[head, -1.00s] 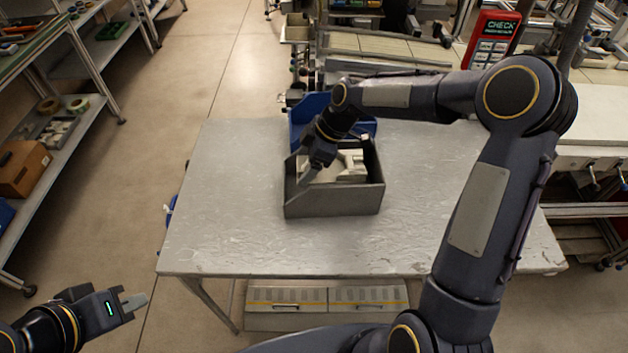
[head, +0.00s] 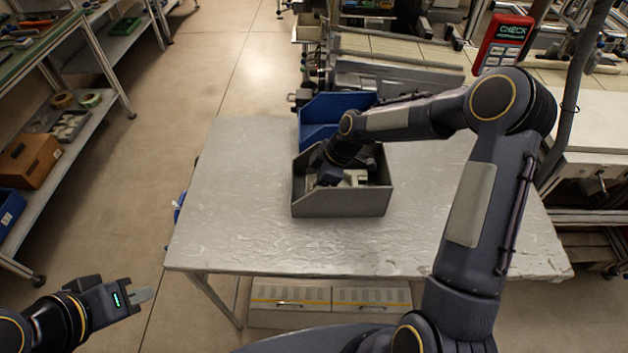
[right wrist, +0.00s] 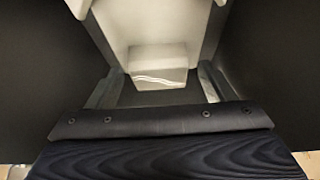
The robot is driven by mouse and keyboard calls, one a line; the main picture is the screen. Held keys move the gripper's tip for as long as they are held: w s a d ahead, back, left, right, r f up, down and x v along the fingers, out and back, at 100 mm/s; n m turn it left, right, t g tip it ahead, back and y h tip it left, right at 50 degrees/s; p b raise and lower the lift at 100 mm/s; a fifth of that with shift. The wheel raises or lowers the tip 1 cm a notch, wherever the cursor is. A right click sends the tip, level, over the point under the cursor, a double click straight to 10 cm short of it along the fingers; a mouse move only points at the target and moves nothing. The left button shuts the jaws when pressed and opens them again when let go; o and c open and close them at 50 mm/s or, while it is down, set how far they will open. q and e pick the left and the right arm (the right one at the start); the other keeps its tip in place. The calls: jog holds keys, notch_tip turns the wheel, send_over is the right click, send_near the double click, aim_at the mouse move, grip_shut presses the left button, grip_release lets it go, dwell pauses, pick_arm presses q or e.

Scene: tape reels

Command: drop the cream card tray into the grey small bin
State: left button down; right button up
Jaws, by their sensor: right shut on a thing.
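The grey small bin (head: 340,201) stands on the metal table, its open top toward me. My right gripper (head: 330,176) reaches down inside it. In the right wrist view the right gripper's fingers (right wrist: 158,88) are on either side of part of the cream card tray (right wrist: 158,35), shut on it. Cream pieces of the tray (head: 355,177) show inside the bin in the head view, partly hidden by the wrist. I cannot tell whether the tray touches the bin floor.
A blue bin (head: 320,110) stands directly behind the grey bin. The metal table (head: 235,220) is clear to the left and in front. Shelves with boxes (head: 30,160) stand at the far left. A workbench with a red meter (head: 503,42) is behind at the right.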

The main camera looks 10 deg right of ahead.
jog(key=shift+f+b, duration=0.4)
jog(key=o, duration=0.8)
jog(key=shift+r, duration=0.1)
